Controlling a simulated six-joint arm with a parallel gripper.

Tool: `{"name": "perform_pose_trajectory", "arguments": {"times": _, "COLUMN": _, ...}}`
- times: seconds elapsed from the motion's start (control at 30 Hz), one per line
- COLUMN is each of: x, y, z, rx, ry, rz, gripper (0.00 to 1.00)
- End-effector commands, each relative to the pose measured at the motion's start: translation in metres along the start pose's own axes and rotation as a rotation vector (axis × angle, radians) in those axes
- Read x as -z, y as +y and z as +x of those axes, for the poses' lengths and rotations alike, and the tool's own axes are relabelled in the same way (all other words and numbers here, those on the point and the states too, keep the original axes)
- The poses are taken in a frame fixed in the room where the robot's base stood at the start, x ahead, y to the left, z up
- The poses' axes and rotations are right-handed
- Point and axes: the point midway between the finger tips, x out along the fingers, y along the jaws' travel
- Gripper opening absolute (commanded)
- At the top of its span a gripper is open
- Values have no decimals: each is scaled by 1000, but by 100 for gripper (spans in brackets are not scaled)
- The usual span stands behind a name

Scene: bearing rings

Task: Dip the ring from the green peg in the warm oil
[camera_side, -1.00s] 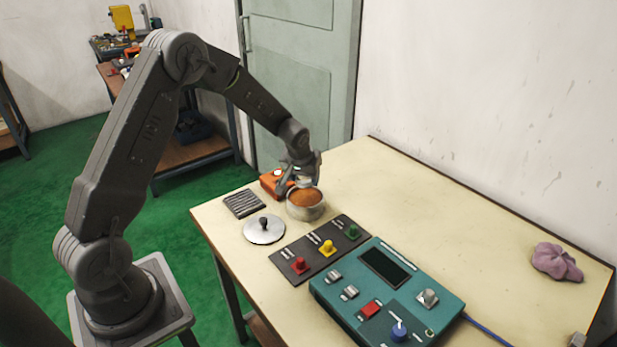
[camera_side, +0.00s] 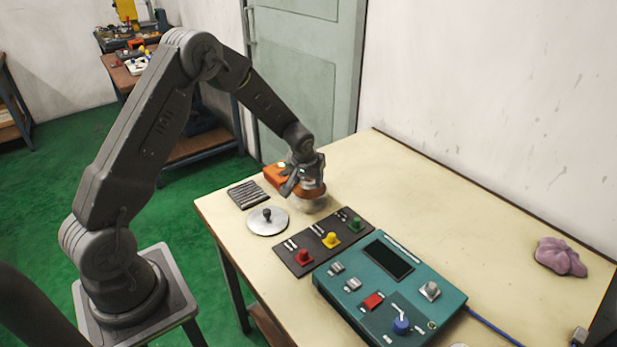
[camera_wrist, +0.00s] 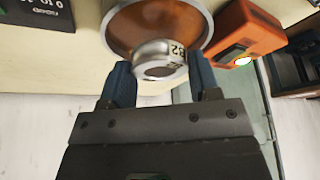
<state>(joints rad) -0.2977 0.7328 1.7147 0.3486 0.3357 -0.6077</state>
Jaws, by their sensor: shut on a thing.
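My gripper (camera_side: 309,187) is over the pot (camera_side: 311,205) and hides most of its opening in the side view. In the wrist view my gripper's blue fingers (camera_wrist: 161,76) are shut on a grey metal ring (camera_wrist: 153,58) marked "B2". The ring overlaps the brown-orange oil (camera_wrist: 140,25) in the pot; whether it touches the oil I cannot tell. The green peg (camera_side: 356,223) stands on a dark board (camera_side: 292,258) with the yellow peg (camera_side: 331,240) and the red peg (camera_side: 304,257). I see no ring on the green peg.
A metal lid (camera_side: 280,225) with a black knob lies left of the pot. A ridged dark rack (camera_side: 248,195) and an orange box (camera_side: 273,174) are near it. A teal control box (camera_side: 345,285) stands in front. A purple cloth (camera_side: 560,257) lies far right; the table between is clear.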

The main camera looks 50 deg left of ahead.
Motion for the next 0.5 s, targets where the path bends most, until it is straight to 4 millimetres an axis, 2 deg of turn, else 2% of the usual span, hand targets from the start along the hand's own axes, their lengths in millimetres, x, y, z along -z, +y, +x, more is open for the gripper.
{"name": "perform_pose_trajectory", "arguments": {"times": 0.5, "x": -1, "y": 0, "z": 4, "rx": 0, "ry": 1, "rz": 1, "gripper": 27}}
